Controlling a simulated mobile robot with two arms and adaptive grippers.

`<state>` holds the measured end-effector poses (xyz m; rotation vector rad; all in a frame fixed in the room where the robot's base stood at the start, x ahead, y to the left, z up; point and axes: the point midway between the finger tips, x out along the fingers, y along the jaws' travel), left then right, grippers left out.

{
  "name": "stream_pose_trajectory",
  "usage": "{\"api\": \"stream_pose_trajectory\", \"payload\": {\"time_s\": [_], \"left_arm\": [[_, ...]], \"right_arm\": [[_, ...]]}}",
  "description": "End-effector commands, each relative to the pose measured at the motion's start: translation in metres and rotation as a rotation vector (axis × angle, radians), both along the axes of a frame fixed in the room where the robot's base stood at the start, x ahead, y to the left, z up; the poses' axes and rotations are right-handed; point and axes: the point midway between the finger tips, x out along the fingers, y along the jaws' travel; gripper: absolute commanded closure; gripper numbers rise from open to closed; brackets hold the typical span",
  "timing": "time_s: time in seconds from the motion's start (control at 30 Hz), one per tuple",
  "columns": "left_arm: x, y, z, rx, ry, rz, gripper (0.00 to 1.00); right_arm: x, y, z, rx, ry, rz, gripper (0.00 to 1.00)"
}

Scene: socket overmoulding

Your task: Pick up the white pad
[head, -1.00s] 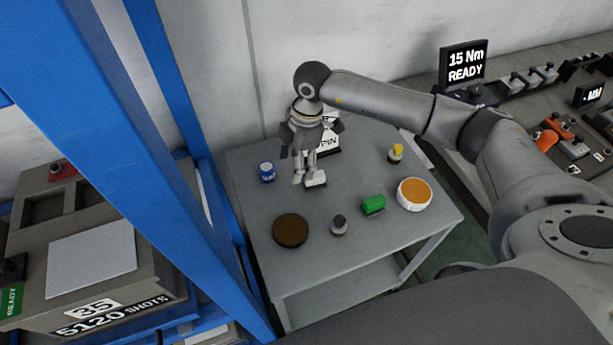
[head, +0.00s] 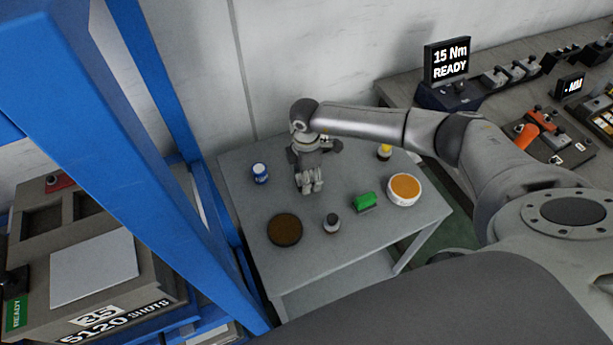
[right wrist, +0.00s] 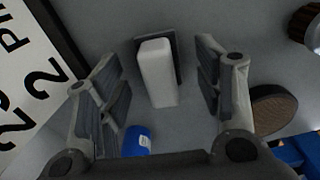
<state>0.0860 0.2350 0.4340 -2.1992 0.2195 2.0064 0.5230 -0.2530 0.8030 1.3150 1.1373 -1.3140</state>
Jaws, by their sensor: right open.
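The white pad (right wrist: 156,75) shows in the right wrist view as a pale block with a dark grey plate at its far end. It lies between the two fingers of my right gripper (right wrist: 160,62), with a visible gap on each side. My right gripper (head: 309,184) is open and points down over the back middle of the small grey table (head: 255,205). In the head view the gripper largely hides the pad. My left gripper is not in view.
A blue can (head: 260,173), brown disc (head: 285,230), dark-capped bottle (head: 331,223), green block (head: 364,203), orange-topped round tub (head: 404,189) and yellow-capped bottle (head: 385,152) stand around. A blue frame post (head: 160,170) rises left of the table.

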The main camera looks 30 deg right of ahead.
Motion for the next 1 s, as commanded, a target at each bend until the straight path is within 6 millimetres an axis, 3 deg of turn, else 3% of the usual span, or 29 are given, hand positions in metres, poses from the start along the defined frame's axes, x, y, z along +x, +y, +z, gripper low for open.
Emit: {"api": "stream_pose_trajectory", "payload": {"time_s": [0.33,0.7,1.0], "left_arm": [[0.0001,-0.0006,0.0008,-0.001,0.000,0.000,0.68],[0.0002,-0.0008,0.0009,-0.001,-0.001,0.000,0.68],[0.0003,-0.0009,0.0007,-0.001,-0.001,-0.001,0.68]], "right_arm": [[-0.0003,0.0001,-0.0091,0.000,0.000,0.001,0.41],[-0.0003,0.0001,-0.0087,0.000,0.000,0.001,0.88],[0.0001,0.0001,-0.0067,0.001,-0.001,0.000,0.89]]}}
